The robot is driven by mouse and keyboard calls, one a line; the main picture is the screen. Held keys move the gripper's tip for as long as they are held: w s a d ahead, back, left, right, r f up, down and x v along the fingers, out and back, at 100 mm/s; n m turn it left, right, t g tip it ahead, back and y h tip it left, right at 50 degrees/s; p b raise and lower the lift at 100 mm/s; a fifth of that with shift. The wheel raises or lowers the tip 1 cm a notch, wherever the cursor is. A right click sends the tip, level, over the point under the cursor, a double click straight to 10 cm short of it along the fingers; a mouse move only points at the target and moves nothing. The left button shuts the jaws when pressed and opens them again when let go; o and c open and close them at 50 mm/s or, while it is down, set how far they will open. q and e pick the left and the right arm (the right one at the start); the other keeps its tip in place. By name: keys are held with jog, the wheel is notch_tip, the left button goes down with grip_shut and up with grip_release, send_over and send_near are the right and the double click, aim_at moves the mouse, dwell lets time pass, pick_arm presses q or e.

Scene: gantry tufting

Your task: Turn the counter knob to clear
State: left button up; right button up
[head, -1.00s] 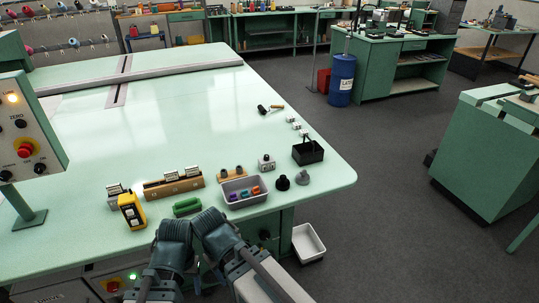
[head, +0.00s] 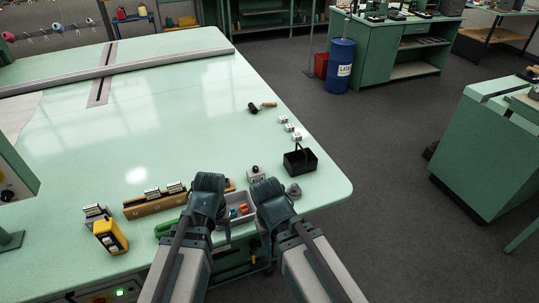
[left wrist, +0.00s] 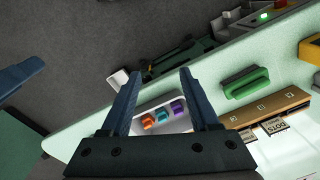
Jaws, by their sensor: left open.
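A small pale box with a dark knob on top (head: 255,174) stands on the green table in the head view, between and just beyond my grippers; I cannot tell for sure that it is the counter. Several counter-like units (head: 163,192) sit on a wooden rail left of my left gripper; their labels are too small to read there. My left gripper (head: 209,183) is over the table beside the grey tray (head: 246,212). In the left wrist view its fingers (left wrist: 160,74) are apart and empty, with the tray below. My right gripper (head: 268,188) is right of the tray, its fingertips unclear.
The tray holds small coloured pieces (left wrist: 162,114). A yellow device (head: 110,236) and a green block (left wrist: 245,83) are at the left. A black basket (head: 300,161), dark round piece (head: 294,191) and roller (head: 262,106) are at the right. The table's middle is clear.

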pick_arm(q)
jog(key=w+a+r+n+p, duration=0.1)
jog(key=w+r+n+p, duration=0.35)
jog(key=w, duration=0.35)
jog(key=r+n, duration=0.2)
jog(key=n, duration=1.8)
send_over(255, 167)
jog(key=shift+f+h+p, duration=0.2)
jog(key=shift+h+p, duration=0.1)
jog(key=shift+p, duration=0.15)
jog(key=shift+f, duration=0.1)
notch_tip(255, 167, down, 14)
jog(key=b, duration=1.4)
jog(key=shift+s+r, duration=0.1)
jog(key=shift+r, duration=0.1)
grip_shut()
